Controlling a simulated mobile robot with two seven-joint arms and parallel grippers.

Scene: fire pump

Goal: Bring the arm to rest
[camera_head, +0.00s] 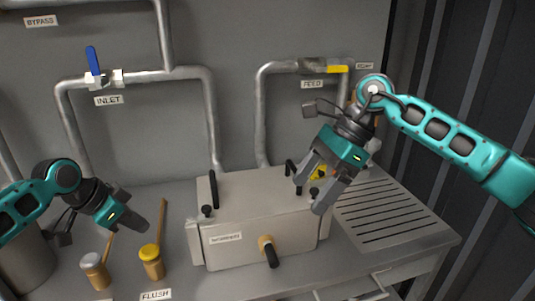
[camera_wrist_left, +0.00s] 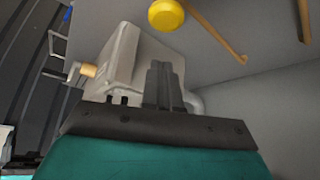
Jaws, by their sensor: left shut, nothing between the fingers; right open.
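My left gripper (camera_head: 138,224) is at the left, above the bench and left of the grey pump box (camera_head: 262,247). Its fingers are shut with nothing between them, and the closed fingers (camera_wrist_left: 163,86) also show in the left wrist view. My right gripper (camera_head: 310,190) is open and empty. It hangs in front of the right part of the pump box in the head view, fingers pointing down and left, and hides some of the box's top. Whether it touches the box I cannot tell.
Two brushes or tools with a yellow cap (camera_head: 150,252) and a whitish cap (camera_head: 94,264) stand near my left gripper. Pipes with a blue-handled inlet valve (camera_head: 93,64) and a yellow-handled feed valve (camera_head: 335,68) run along the wall. A slotted drain board (camera_head: 395,215) lies at right.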

